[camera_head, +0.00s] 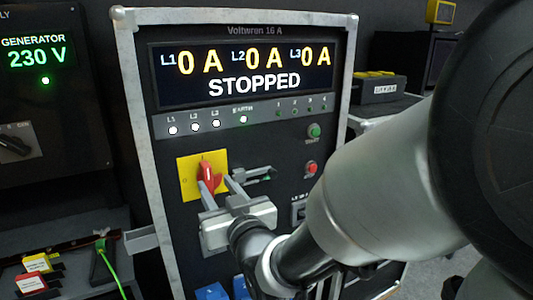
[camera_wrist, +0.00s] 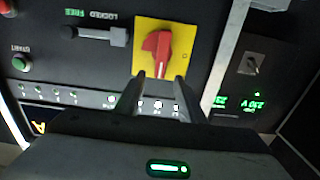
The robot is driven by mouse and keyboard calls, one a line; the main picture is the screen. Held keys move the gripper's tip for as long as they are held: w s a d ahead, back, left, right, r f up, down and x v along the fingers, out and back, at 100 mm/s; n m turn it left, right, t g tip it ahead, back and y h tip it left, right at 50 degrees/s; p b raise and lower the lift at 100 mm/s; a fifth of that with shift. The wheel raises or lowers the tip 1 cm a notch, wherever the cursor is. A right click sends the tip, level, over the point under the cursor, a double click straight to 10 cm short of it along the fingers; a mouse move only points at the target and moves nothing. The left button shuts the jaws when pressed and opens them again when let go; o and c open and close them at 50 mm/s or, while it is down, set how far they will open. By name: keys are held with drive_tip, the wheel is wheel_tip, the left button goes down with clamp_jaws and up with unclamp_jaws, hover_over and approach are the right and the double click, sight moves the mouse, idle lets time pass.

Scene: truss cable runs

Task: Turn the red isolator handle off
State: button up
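The red isolator handle (camera_head: 207,172) sits on a yellow square plate (camera_head: 187,183) on the front of the Voltwren 16 A panel. It stands about upright in the head view, with a white mark on it. The handle (camera_wrist: 156,50) and plate (camera_wrist: 183,32) also show in the wrist view. My gripper (camera_head: 217,182) is in front of the handle, fingers pointing at the panel. In the wrist view my gripper (camera_wrist: 160,78) is open, with the handle ahead of the gap between its fingertips. I cannot tell whether a finger touches it.
The display (camera_head: 247,73) reads 0 A on three lines and STOPPED. A grey slide latch (camera_wrist: 97,33) marked LOCKED and FREE is beside the plate. A green START button (camera_head: 314,131) and red button (camera_head: 310,168) are right of it. The generator panel (camera_head: 42,90) stands left.

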sight(209, 174)
drive_tip(key=p+x, duration=0.2)
drive_tip(key=x, duration=0.4)
drive_tip(key=shift+w+a+f, duration=0.1)
drive_tip(key=shift+c, duration=0.4)
clamp_jaws()
